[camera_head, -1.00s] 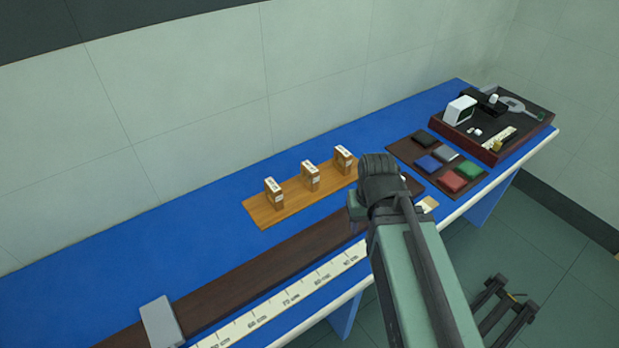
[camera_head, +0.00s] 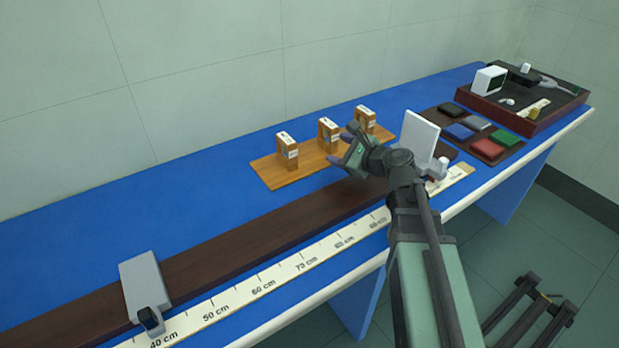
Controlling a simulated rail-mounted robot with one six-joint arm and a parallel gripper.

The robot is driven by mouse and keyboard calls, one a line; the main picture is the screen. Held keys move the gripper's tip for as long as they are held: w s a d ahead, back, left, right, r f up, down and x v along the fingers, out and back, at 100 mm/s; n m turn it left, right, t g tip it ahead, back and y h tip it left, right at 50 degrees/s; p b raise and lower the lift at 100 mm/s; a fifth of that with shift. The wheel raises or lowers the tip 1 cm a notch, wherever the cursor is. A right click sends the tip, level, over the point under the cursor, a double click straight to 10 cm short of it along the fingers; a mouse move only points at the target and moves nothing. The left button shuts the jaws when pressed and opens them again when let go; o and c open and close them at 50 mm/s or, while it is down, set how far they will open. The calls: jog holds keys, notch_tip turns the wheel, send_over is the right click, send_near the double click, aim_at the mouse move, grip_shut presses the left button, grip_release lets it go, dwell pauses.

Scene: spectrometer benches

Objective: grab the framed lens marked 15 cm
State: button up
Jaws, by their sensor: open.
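Three wooden framed lenses with small white labels stand in a row on a wooden board (camera_head: 281,179): the left one (camera_head: 287,152), the middle one (camera_head: 328,134) and the right one (camera_head: 365,119). The label writing is too small to read, so I cannot tell which is marked 15 cm. My gripper (camera_head: 352,146) is open, near the front right of the board, closest to the middle and right lenses. It looks empty and apart from the lenses. Part of the board's right end is hidden behind it.
A dark rail (camera_head: 235,240) with a scale (camera_head: 275,280) runs along the front. A grey upright holder (camera_head: 145,283) stands at its left, a white screen (camera_head: 419,139) at its right. Coloured pads (camera_head: 487,148) and a dark tray (camera_head: 520,110) lie far right. The blue bench behind the lenses is clear.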

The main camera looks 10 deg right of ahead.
aim_at(322, 120)
jog(key=w+d+m+t, duration=0.1)
jog(key=m, duration=0.1)
jog(key=w+d+f+m+t+b, duration=0.1)
jog(key=m, duration=0.2)
jog(key=w+d+m+t+h+b, duration=0.1)
jog(key=m+t, duration=0.1)
jog(key=m, duration=0.1)
jog(key=shift+w+d+f, duration=0.1)
jog(key=shift+d+f, duration=0.1)
jog(key=shift+f, duration=0.05)
jog(key=shift+r+m, duration=0.2)
jog(key=shift+m, duration=0.1)
jog(key=x, duration=1.1)
jog(key=shift+d+r, duration=0.15)
jog(key=shift+d, duration=0.1)
jog(key=c, duration=1)
jog(key=shift+c, duration=0.2)
jog(key=shift+r, duration=0.15)
